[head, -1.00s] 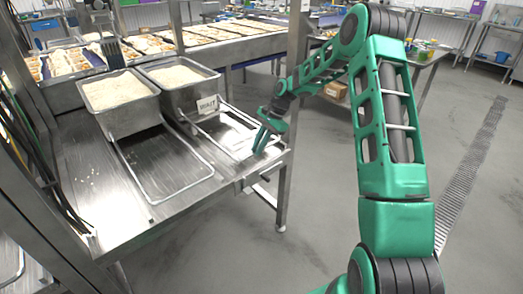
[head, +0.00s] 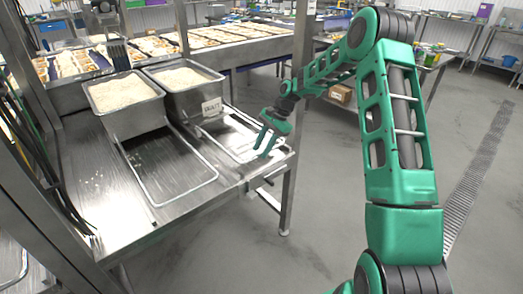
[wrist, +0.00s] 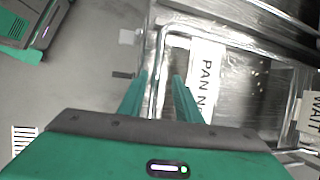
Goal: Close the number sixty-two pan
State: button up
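Two steel pans of white rice sit side by side on a steel bench, the left pan (head: 140,118) and the right pan (head: 190,101). A wire frame extends forward from each, the left frame (head: 157,205) and the right frame (head: 236,163). My gripper (head: 263,152) is low at the front end of the right frame. In the wrist view its two fingers (wrist: 160,97) are apart, with the frame's end bar (wrist: 155,75) running between them. A white label (wrist: 207,75) reading "PAN N" lies beside the bar; its number is hidden.
A sign (head: 212,106) on the right pan's front reads "WAIT" in the wrist view. An upright post (head: 294,110) stands at the bench's right edge. Trays of food (head: 225,37) fill the counter behind. Open floor lies to the right.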

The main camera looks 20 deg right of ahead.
jog(key=v, duration=1)
jog(key=shift+d, duration=0.1)
jog(key=s+d+r+n+h, duration=0.1)
jog(key=s+d+r+h, duration=0.15)
jog(key=s, duration=0.65)
jog(key=s+d+r+n+h, duration=0.15)
jog(key=s+r, duration=0.25)
jog(key=s, duration=0.4)
jog(key=s+d+r+n+h, duration=0.15)
jog(key=s+r, duration=0.25)
jog(key=s, duration=0.5)
jog(key=s+d+f+n, duration=0.1)
jog(key=s+f+n, duration=0.1)
jog(key=s, duration=2)
jog(key=shift+s+n+y, duration=0.35)
jog(key=shift+n, duration=0.25)
